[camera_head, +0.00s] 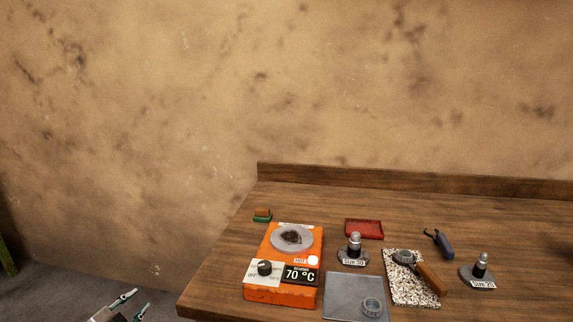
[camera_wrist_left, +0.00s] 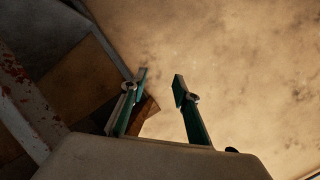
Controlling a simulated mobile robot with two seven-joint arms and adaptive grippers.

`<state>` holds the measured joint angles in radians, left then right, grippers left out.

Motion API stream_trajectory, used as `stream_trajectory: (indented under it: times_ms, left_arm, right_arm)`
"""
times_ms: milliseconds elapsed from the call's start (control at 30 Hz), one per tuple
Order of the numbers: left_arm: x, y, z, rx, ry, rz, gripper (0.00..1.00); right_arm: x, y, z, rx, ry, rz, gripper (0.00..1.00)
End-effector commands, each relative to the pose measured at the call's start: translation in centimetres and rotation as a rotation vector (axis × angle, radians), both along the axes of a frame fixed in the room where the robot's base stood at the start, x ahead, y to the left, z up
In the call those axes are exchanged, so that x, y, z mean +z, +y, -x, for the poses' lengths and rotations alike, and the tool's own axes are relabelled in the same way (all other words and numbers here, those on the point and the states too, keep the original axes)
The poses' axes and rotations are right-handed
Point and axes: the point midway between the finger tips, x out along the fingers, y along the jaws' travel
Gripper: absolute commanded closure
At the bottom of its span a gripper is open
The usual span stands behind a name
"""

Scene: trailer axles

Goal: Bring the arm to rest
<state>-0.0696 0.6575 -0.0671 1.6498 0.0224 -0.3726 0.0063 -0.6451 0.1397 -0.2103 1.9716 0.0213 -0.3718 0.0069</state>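My left gripper (camera_head: 132,305) shows at the bottom left of the head view, beside the workbench's left end and apart from it. In the left wrist view its two green fingers (camera_wrist_left: 161,85) stand apart with nothing between them. The tan wall fills most of the view beyond the fingers. My right gripper and arm are not in either view.
The wooden workbench (camera_head: 330,195) has a raised back edge. On it are an orange heater (camera_head: 284,296) reading 70 °C, a grey plate (camera_head: 342,300) with a metal ring, a speckled mat (camera_head: 405,295), two labelled posts and a red tray (camera_head: 364,229). Open floor lies left of the bench.

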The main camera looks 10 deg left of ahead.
Motion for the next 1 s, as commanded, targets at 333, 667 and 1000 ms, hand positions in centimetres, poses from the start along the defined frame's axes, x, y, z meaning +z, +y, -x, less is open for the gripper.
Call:
stream_trajectory:
  times_ms: [333,667,1000]
  left_arm:
    - [-12.1,-17.0,13.2,-0.067,0.177,0.29,0.7]
    - [-14.8,-30.6,26.0,-0.032,0.303,0.58,0.7]
    - [-14.0,-32.1,27.4,-0.021,0.316,0.623,0.7]
  right_arm:
    - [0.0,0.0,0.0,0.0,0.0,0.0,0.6]
    - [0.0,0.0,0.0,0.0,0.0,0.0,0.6]
    - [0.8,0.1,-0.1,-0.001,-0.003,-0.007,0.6]
